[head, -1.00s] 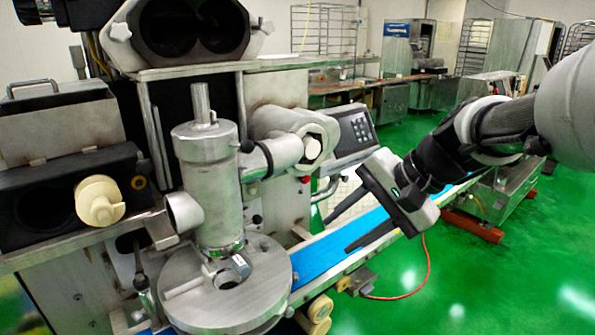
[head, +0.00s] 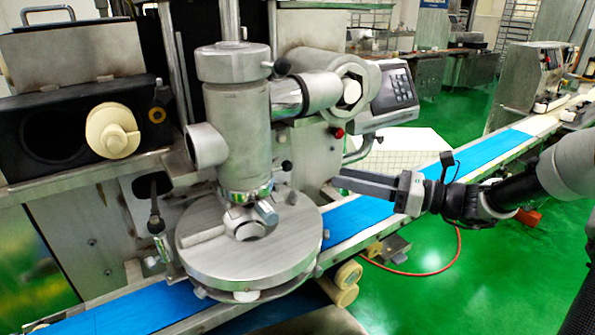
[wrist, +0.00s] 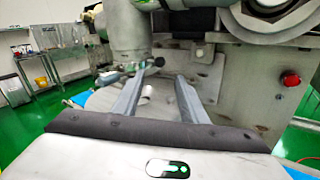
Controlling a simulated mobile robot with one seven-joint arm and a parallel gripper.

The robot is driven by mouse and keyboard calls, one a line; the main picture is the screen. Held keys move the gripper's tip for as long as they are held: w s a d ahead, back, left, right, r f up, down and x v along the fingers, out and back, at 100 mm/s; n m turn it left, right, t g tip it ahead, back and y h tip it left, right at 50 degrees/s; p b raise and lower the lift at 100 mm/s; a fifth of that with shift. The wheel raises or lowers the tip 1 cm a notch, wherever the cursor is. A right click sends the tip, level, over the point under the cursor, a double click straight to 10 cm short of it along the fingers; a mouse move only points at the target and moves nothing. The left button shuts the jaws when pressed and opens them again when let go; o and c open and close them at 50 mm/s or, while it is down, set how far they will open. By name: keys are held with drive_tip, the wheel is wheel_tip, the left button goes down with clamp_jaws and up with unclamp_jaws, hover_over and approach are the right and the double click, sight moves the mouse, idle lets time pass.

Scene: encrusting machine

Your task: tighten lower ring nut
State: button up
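The lower ring nut (head: 248,217) is a shiny metal collar with stubby lugs at the foot of the upright steel cylinder (head: 236,135), just above the round metal disc (head: 285,232). A bar-like handle (head: 203,236) sticks out to the lower left of it. My gripper (head: 342,181) is to the right of the nut, apart from it, with its fingers pointing left toward the cylinder. In the wrist view my gripper (wrist: 160,76) has its two fingers spread with nothing held between them. The cylinder (wrist: 128,35) stands beyond the fingertips there; the nut is hard to make out.
A blue conveyor belt (head: 350,212) runs under the disc and my gripper. A side pipe with a black knob (head: 282,67) joins the cylinder, and a keypad box (head: 394,88) is above my gripper. A red button (wrist: 290,78) is at right in the wrist view.

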sight(282, 168)
drive_tip(key=b+x, duration=0.2)
drive_tip(key=x, duration=1)
drive_tip(key=shift+a, duration=0.1)
clamp_jaws()
